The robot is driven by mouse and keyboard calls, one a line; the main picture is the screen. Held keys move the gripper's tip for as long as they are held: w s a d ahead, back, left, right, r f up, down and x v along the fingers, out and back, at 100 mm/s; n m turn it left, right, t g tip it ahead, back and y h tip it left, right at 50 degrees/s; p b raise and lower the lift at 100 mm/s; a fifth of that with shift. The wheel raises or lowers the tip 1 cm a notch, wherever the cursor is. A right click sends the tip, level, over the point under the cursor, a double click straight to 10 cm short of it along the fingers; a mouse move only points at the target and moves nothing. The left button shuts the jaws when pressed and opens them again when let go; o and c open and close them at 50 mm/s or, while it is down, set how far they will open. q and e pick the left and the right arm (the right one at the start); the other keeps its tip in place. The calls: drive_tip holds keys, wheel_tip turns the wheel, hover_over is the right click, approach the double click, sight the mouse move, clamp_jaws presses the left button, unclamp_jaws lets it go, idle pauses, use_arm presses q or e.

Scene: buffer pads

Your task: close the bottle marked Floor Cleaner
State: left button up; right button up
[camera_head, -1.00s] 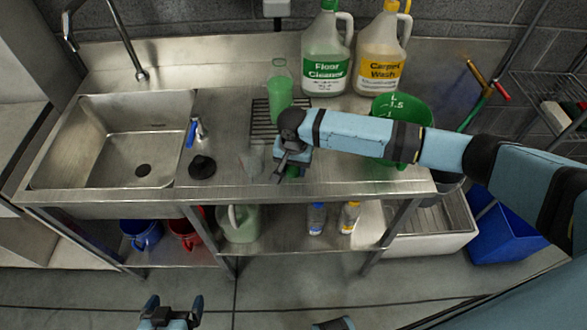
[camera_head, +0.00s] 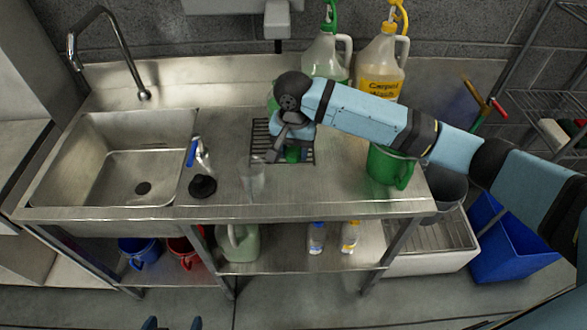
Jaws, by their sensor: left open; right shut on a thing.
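The large jug (camera_head: 326,54), labelled Floor Cleaner in the earlier frame, stands at the back of the counter with a green top (camera_head: 331,14). My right arm hides its label now. A smaller clear bottle with green liquid (camera_head: 271,103) stands behind my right wrist, mostly hidden. My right gripper (camera_head: 276,150) is over the black rack (camera_head: 260,138), shut on a small green thing (camera_head: 292,154). Its shape is largely hidden. My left gripper (camera_head: 173,323) is open and empty at the bottom edge, in front of the counter; only its fingertips show.
A Carpet Wash jug (camera_head: 382,60) stands right of the Floor Cleaner jug. A clear vessel (camera_head: 253,180), a blue-handled item (camera_head: 191,152) and a black disc (camera_head: 203,187) lie by the sink (camera_head: 60,185).

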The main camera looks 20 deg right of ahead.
sight(293, 152)
wheel_tip(293, 152, up, 6)
drive_tip(key=shift+f, duration=0.15)
idle(0.3)
drive_tip(key=s+d+f+n, duration=0.3)
drive_tip(key=s+d+n, duration=0.3)
drive_tip(key=s+d, duration=0.1)
drive_tip(key=shift+s+d+f, duration=0.3)
drive_tip(key=shift+s+d, duration=0.05)
drive_tip(key=shift+s, duration=0.55)
